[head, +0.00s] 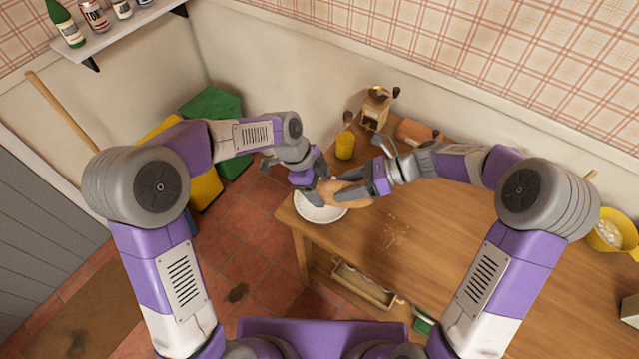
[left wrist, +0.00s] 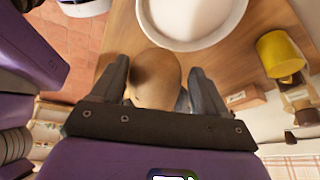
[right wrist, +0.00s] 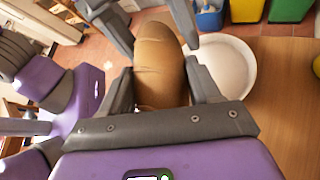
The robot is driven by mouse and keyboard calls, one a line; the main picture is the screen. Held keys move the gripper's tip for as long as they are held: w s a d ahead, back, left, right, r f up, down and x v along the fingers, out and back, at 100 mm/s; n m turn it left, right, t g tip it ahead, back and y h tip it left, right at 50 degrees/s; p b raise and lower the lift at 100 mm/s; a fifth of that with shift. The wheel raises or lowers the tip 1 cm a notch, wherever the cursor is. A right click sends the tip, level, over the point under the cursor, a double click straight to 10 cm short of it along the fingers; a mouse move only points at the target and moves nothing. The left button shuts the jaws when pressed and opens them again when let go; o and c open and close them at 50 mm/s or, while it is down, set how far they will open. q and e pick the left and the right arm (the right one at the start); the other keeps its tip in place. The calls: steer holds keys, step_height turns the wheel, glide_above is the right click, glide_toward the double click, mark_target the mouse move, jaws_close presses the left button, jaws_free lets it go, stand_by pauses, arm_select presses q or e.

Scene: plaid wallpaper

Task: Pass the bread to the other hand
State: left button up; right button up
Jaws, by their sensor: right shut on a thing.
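The bread (head: 341,193) is a brown oblong loaf held in the air between my two grippers, over the plate (head: 321,214) near the table's left corner. My right gripper (right wrist: 160,85) is shut on one end of the bread (right wrist: 158,62). My left gripper (left wrist: 160,80) is open, with its fingers on either side of the bread's other end (left wrist: 156,72). A gap shows between the loaf and at least one left finger. The white plate also shows in the left wrist view (left wrist: 195,15) and right wrist view (right wrist: 228,65).
The wooden table (head: 450,235) is mostly bare at the front. A yellow bowl (head: 608,230) is at far right. Bins (head: 215,110) stand left of the table.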

arm_select(q)
steer(key=shift+w, duration=0.1)
steer(key=c, duration=0.9)
steer(key=shift+r, duration=0.1)
arm_select(e)
steer(key=o, duration=1.6)
steer(key=s+v, duration=0.1)
steer(key=v, duration=1.1)
steer(key=shift+w, duration=0.5)
steer(key=shift+r, duration=0.1)
